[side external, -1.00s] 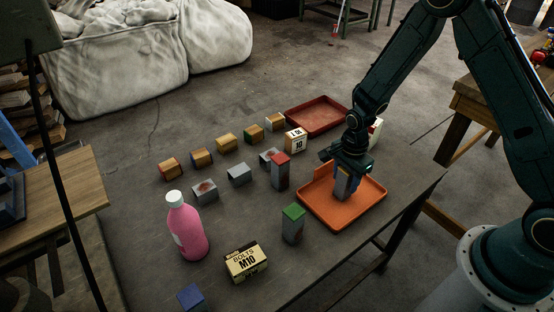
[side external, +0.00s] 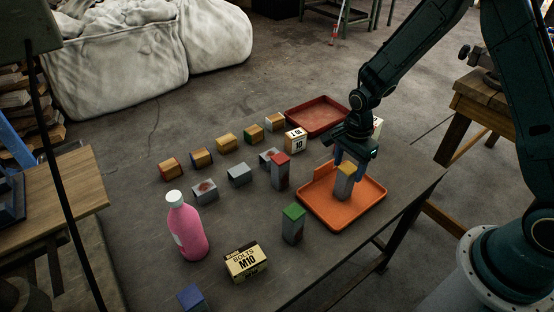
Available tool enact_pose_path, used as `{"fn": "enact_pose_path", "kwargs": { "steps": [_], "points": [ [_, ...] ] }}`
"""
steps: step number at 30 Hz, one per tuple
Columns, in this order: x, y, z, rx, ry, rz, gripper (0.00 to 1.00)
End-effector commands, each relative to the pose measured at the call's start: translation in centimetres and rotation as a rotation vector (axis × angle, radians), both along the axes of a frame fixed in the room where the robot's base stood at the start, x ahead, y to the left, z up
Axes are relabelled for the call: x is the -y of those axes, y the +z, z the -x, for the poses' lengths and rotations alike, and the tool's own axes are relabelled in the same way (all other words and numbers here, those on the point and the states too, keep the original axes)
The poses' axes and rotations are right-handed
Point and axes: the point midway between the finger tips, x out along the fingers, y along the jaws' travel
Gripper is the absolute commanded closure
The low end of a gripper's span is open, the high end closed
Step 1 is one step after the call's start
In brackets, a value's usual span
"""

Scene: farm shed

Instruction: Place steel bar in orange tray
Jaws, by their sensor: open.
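The orange tray (side external: 366,208) lies near the right edge of the dark table. My gripper (side external: 350,168) is open, just behind and above the bar's top. Its fingers are partly hidden by the bar, and I cannot tell whether they touch it. Other upright steel bars stand on the table: one with a red top (side external: 280,171) left of the tray and one with a green top (side external: 293,224) in front of it.
A blue-topped bar (side external: 191,297) stands at the front edge. A pink bottle (side external: 186,228), a bolts box (side external: 246,262), several small blocks (side external: 239,175) and a white box (side external: 296,141) occupy the table. An empty red tray (side external: 318,115) lies behind.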

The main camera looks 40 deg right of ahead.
Motion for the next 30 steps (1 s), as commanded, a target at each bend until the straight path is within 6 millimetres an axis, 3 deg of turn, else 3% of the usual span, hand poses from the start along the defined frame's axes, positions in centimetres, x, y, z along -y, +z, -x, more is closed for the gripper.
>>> {"fn": "enact_pose_path", "kwargs": {
  "steps": [15, 30],
  "points": [
    [0.0, 6.5, 0.0, 0.002, 0.0, 0.0, 0.41],
    [0.0, 7.3, 0.0, -0.001, 0.0, 0.0, 0.41]
  ]
}}
